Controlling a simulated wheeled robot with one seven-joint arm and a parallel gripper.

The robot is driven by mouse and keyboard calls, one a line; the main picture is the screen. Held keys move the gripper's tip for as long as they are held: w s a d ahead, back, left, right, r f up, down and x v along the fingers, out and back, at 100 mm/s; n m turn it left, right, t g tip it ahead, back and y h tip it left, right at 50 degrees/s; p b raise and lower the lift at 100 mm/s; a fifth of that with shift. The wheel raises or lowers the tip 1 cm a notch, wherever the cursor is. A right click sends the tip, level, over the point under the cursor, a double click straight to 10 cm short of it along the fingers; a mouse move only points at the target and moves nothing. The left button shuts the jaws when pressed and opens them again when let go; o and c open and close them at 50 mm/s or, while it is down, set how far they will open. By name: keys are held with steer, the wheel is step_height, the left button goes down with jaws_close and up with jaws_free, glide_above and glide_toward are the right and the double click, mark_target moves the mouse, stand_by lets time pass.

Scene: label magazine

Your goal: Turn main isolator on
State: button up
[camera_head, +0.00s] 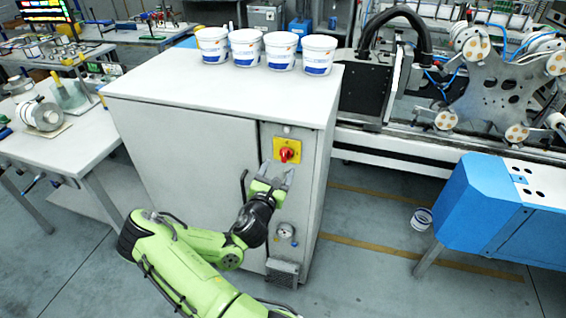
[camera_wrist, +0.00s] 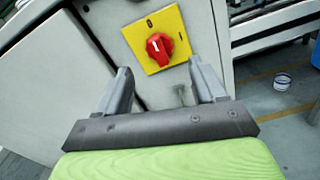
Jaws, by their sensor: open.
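The main isolator is a red rotary knob (camera_head: 286,154) on a yellow square plate (camera_head: 295,146), high on the narrow panel of the grey cabinet. In the wrist view the red knob (camera_wrist: 159,46) sits on the yellow plate (camera_wrist: 134,37), which bears a "0" mark at its top and a bar mark at its right. The knob's exact pointing is hard to tell. My gripper (camera_head: 278,176) is just below the knob, open and empty. In the wrist view its two fingers (camera_wrist: 161,80) stand apart, with the knob beyond and between their tips, not touched.
The grey cabinet (camera_head: 190,150) carries several white tubs (camera_head: 246,48) on top. A gauge (camera_head: 286,230) is lower on its panel. A black door handle (camera_head: 243,186) is left of my gripper.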

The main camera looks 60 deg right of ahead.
mark_target(283, 158)
steer(key=d, duration=0.4)
steer(key=w+d+p, duration=0.1)
steer(key=d, duration=0.1)
steer(key=shift+d+r, duration=0.1)
steer(key=shift+d, duration=0.05)
steer(key=c, duration=1.1)
steer(key=shift+o, duration=0.2)
